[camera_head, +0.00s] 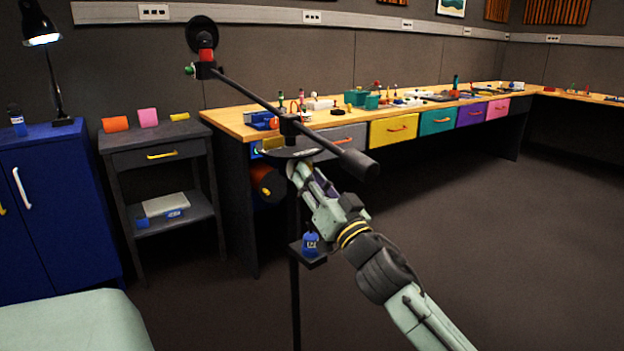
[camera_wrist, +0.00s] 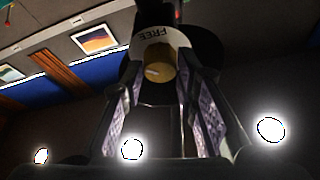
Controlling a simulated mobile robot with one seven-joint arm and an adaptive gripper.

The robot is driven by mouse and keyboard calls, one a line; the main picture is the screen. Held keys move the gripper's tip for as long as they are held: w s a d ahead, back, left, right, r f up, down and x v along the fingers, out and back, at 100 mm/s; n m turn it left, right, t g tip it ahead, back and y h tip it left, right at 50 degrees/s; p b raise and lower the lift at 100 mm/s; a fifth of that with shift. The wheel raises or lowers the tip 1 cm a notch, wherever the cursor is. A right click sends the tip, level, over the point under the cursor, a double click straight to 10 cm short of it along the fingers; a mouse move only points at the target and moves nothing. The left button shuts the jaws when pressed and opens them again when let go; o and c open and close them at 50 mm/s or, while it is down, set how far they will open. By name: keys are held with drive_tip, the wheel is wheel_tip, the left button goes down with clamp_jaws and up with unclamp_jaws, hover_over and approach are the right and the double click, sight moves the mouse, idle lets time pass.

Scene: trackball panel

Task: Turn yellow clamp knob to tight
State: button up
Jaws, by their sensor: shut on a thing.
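The yellow clamp knob (camera_wrist: 161,72) shows in the wrist view, below a dark round collar, with a pale mark on its face. A white band reading FREE (camera_wrist: 158,36), upside down, curves beside it. My gripper (camera_wrist: 163,84) has a finger on each side of the knob and is shut on it. In the head view my gripper (camera_head: 299,172) reaches up under the dark disc (camera_head: 285,153) of a black stand. The knob is hidden there by my gripper and the disc. I cannot read a tight mark in either view.
The stand's slanted boom (camera_head: 250,95) runs from upper left to a dark cylinder (camera_head: 358,163) near my arm. Its black post (camera_head: 295,290) bears a small shelf with a blue tag (camera_head: 311,243). A long workbench (camera_head: 232,122) stands behind. Floor at right is clear.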

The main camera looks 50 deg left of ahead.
clamp_jaws()
drive_tip(key=shift+n, duration=0.5)
drive_tip(key=shift+w+r+n+g+h+p, duration=0.2)
drive_tip(key=shift+n+g+h, duration=1)
drive_tip(key=shift+n, duration=2.8)
drive_tip(key=shift+w+r+n+g+h+p, duration=0.1)
drive_tip(key=shift+w+n+g+h+p, duration=0.2)
drive_tip(key=shift+n+g, duration=2.75)
drive_tip(key=shift+w+r+n+g+h+p, duration=0.2)
drive_tip(key=shift+n+g+h, duration=0.45)
drive_tip(key=shift+n, duration=4.3)
drive_tip(key=shift+f, duration=0.1)
